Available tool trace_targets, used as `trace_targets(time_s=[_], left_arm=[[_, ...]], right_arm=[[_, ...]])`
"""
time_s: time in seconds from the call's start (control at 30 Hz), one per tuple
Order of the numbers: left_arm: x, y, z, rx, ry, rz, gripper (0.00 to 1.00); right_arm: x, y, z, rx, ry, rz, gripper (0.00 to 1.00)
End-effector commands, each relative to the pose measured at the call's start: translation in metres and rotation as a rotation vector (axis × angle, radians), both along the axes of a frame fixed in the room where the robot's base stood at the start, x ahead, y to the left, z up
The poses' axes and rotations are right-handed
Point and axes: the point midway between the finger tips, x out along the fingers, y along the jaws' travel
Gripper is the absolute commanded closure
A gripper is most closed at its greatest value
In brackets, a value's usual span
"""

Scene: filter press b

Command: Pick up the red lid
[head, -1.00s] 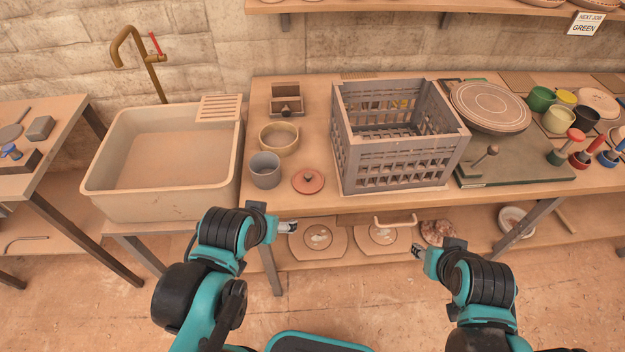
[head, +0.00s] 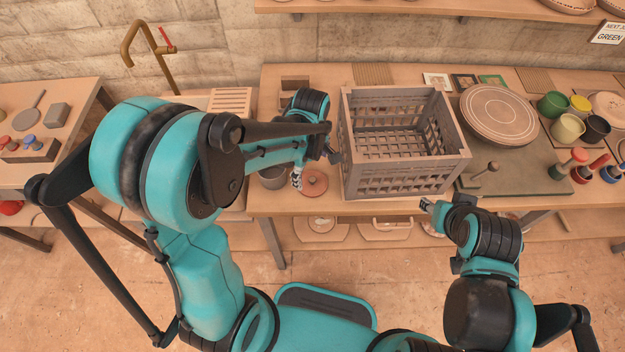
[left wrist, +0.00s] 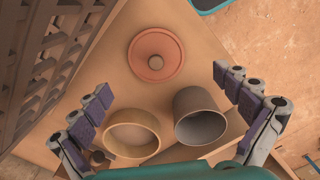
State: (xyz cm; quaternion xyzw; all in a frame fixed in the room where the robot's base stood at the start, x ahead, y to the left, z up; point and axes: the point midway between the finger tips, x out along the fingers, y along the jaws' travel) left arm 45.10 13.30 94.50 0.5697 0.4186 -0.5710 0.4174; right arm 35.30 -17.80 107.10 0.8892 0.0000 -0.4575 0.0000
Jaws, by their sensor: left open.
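A grey cup (left wrist: 201,118) and a tan bowl (left wrist: 132,148) stand beside the lid, under the left gripper. The slatted grey crate (head: 402,182) stands close to the lid's right. Pots (head: 567,128) and a round board (head: 498,113) are farther right.

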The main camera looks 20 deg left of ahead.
Motion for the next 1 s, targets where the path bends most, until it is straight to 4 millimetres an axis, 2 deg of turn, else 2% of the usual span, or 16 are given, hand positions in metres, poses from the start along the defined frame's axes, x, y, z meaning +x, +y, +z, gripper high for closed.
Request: trace_targets(time_s=[0.03, 0.17, 0.43, 0.7, 0.9, 1.0], left_arm=[[0.000, 0.000, -0.009, 0.000, 0.000, -0.001, 0.00], [0.002, 0.000, -0.019, 0.000, -0.001, -0.001, 0.00], [0.006, -0.001, -0.059, -0.001, -0.002, -0.002, 0.00], [0.006, -0.001, -0.062, -0.001, -0.002, -0.003, 0.00], [0.006, -0.001, -0.062, -0.001, -0.002, -0.003, 0.48], [0.006, -0.001, -0.062, -0.001, -0.002, -0.003, 0.52]], right_arm=[[0.000, 0.000, -0.005, 0.000, 0.000, 0.000, 0.60], [0.000, 0.000, -0.009, 0.000, 0.000, 0.000, 0.60], [0.000, 0.000, -0.027, 0.000, 0.000, 0.000, 0.60], [0.000, 0.000, -0.027, 0.000, 0.000, 0.000, 0.60], [0.000, 0.000, -0.027, 0.000, 0.000, 0.000, 0.60], [0.000, 0.000, -0.027, 0.000, 0.000, 0.000, 0.60]])
